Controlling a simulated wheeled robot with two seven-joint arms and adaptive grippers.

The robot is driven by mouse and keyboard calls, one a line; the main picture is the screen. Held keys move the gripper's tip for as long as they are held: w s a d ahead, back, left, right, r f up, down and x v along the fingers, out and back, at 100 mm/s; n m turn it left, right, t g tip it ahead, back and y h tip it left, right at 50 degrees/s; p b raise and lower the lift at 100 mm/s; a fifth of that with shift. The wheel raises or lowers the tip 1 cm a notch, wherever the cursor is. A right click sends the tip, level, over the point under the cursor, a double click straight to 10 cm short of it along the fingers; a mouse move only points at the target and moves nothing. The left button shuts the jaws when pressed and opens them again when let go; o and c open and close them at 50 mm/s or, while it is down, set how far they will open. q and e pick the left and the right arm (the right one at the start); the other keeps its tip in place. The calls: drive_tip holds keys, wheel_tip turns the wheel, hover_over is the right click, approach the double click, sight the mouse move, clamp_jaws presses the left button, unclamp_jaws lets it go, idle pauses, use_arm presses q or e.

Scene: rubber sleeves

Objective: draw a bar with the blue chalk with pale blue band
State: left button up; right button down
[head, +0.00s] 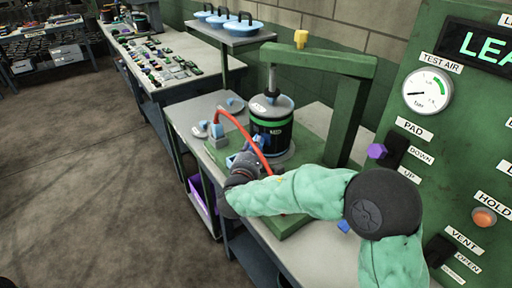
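I cannot make out a blue chalk with a pale blue band in the head view. One arm, in a pale green sleeve, comes in from the lower right, so I take it as my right arm. It reaches left across the bench (305,248). Its dark gripper (243,160) is at the front of the black canister with green bands (272,125), beside a small blue part. The fingers are small and partly hidden, so I cannot tell whether they are open or hold anything. My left gripper is out of view.
A green press frame (362,115) stands over the canister, and a red hose (240,128) arches in front. A green panel (440,150) with gauge and knobs is at right. Small parts cover a long bench (190,85) behind. Blue lidded pans stand on a shelf (222,34). Floor at left is clear.

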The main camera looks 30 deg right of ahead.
drive_tip(key=shift+f+v, duration=0.1)
drive_tip(key=shift+v, duration=1.2)
drive_tip(key=shift+f+v, duration=0.15)
drive_tip(key=shift+v, duration=1.2)
drive_tip(key=shift+v, duration=1.5)
drive_tip(key=shift+a+f, duration=0.1)
drive_tip(key=shift+w, duration=0.15)
drive_tip(key=shift+b+x, duration=1.1)
drive_tip(key=shift+x, duration=2.25)
drive_tip(key=shift+w+d+r, duration=0.25)
drive_tip(key=shift+w+d, duration=0.4)
drive_tip(key=shift+d, duration=0.3)
